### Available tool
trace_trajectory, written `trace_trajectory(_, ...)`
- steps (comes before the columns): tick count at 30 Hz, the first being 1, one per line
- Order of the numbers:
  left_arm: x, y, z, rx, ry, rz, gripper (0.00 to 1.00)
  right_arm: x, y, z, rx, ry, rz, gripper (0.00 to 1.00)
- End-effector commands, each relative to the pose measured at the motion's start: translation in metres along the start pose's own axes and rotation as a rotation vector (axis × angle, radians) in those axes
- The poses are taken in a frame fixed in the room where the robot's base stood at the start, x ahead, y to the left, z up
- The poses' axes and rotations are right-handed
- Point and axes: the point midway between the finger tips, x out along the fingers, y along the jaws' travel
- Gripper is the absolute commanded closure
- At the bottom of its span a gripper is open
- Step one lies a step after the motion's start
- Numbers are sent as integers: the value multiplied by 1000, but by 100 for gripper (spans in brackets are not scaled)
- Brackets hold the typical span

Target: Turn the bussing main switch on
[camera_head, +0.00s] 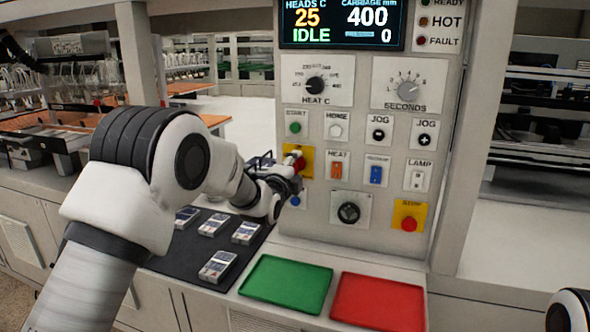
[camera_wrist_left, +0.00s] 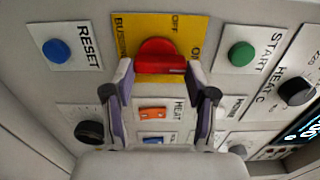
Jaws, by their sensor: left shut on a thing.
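The bussing main switch is a red rotary handle (camera_wrist_left: 160,52) on a yellow plate (camera_wrist_left: 124,27) marked OFF and ON. In the head view its yellow plate (camera_head: 307,152) sits at the left of the grey control panel, partly hidden by my left gripper (camera_head: 293,166). In the left wrist view the fingers of my left gripper (camera_wrist_left: 160,72) are at both ends of the red handle, shut on it. Which mark the handle points to cannot be told. My right gripper is not in view.
An orange HEAT rocker (camera_head: 336,171) is to the right. A green tray (camera_head: 287,284) and a red tray (camera_head: 378,303) lie on the counter below.

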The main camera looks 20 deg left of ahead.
Motion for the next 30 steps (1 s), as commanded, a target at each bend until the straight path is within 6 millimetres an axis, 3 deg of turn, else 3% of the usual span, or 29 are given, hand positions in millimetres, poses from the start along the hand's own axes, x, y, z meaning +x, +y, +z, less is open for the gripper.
trace_trajectory(5,1,-6,1,-2,-2,-13,79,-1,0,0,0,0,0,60)
trace_trajectory(6,1,-6,1,-2,-2,-13,33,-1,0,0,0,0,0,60)
trace_trajectory(7,1,-6,1,-2,-2,-13,23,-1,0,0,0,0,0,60)
trace_trajectory(8,1,-6,1,-2,-2,-12,19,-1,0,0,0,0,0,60)
trace_trajectory(20,-7,-2,0,-1,-1,-4,19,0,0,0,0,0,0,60)
trace_trajectory(23,-24,-2,1,-1,-1,-3,19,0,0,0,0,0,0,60)
trace_trajectory(30,-86,-2,2,-2,-2,-4,19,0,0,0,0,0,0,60)
